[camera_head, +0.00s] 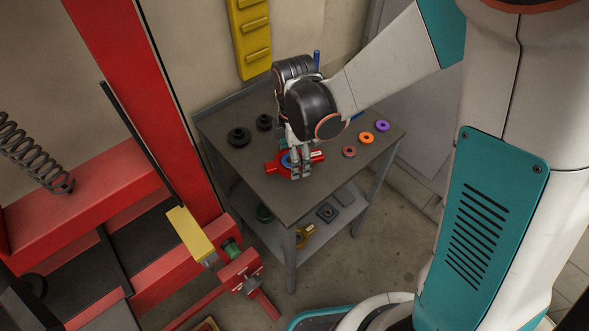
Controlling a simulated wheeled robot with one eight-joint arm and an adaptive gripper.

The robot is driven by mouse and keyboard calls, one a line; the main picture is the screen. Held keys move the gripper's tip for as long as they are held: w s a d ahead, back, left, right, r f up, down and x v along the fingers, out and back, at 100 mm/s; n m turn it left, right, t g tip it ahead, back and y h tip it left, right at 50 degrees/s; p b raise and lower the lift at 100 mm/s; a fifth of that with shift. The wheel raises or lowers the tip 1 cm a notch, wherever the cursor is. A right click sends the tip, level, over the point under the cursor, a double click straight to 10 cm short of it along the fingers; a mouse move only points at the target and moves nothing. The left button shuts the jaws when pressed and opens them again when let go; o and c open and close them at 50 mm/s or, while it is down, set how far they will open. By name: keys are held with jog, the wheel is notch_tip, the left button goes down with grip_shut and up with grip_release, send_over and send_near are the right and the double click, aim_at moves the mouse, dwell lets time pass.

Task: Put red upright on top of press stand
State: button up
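The red upright (273,168) is a red part with arms to either side and a blue centre, lying on top of the grey table. My gripper (300,174) points down over its right part, with the fingers in front of it and hiding some of it. I cannot tell whether the fingers touch or grip the part. The press stand looks to be the red frame (160,272) at the lower left.
The grey table (262,205) also holds black round parts (239,137) at the left and orange (366,137) and purple (382,125) rings at the right. Its lower shelf holds several parts. A thin black bar (140,143) slants above the red frame. A coil spring (35,155) is at far left.

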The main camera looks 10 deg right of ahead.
jog(key=shift+f+b, duration=1.45)
jog(key=shift+f, duration=0.6)
jog(key=shift+f, duration=0.1)
jog(key=o, duration=1.4)
notch_tip(320, 180, up, 12)
jog(key=p, duration=0.4)
